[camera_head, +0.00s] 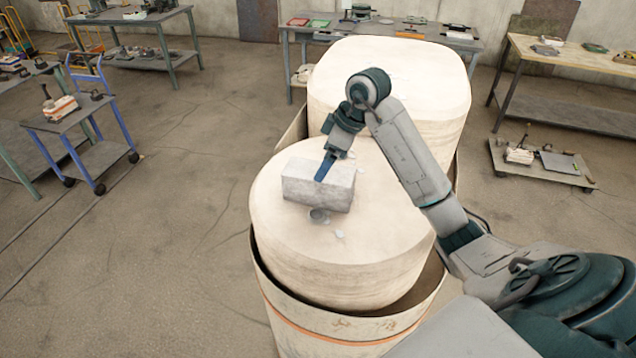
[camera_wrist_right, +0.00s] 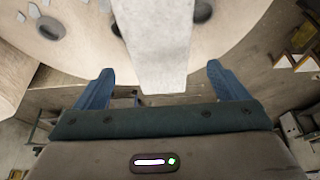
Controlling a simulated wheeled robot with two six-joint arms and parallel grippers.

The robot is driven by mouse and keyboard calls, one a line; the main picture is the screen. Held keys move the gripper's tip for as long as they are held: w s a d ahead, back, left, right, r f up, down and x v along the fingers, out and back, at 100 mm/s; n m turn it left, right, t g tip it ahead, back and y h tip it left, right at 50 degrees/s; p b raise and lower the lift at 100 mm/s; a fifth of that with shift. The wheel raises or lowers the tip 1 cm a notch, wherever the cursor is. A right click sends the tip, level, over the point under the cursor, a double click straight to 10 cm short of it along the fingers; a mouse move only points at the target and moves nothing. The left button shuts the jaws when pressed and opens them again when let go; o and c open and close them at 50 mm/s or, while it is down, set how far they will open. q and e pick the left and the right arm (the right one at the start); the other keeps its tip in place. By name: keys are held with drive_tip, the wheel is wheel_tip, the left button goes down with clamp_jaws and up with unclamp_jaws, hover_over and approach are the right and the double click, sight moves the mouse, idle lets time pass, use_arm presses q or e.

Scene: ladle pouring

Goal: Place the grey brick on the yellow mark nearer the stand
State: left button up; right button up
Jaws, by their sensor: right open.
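The grey brick (camera_head: 310,187) lies on the top of a cream rounded block (camera_head: 290,238) in the head view. My right gripper (camera_head: 325,168) is above the brick, with a blue finger over its right part in the picture. In the wrist view the pale brick (camera_wrist_right: 152,45) shows between the two blue fingers of my right gripper (camera_wrist_right: 162,85), with a gap on each side. The gripper is open. I cannot make out a yellow mark or the stand. My left gripper is not in view.
A second, taller cream block (camera_head: 400,75) stands behind. A curved shell (camera_head: 330,330) surrounds the front block. Workbenches and a blue cart (camera_head: 75,125) stand farther off.

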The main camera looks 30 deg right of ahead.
drive_tip(key=x, duration=0.4)
drive_tip(key=shift+f, duration=0.1)
drive_tip(key=b+x, duration=0.2)
drive_tip(key=x, duration=0.1)
drive_tip(key=shift+f+b, duration=0.35)
drive_tip(key=shift+b, duration=0.05)
drive_tip(key=shift+w+a+f, duration=0.15)
drive_tip(key=shift+w+f, duration=0.1)
drive_tip(key=shift+s+r, duration=0.1)
drive_tip(key=c, duration=1.7)
drive_tip(key=shift+r, duration=0.15)
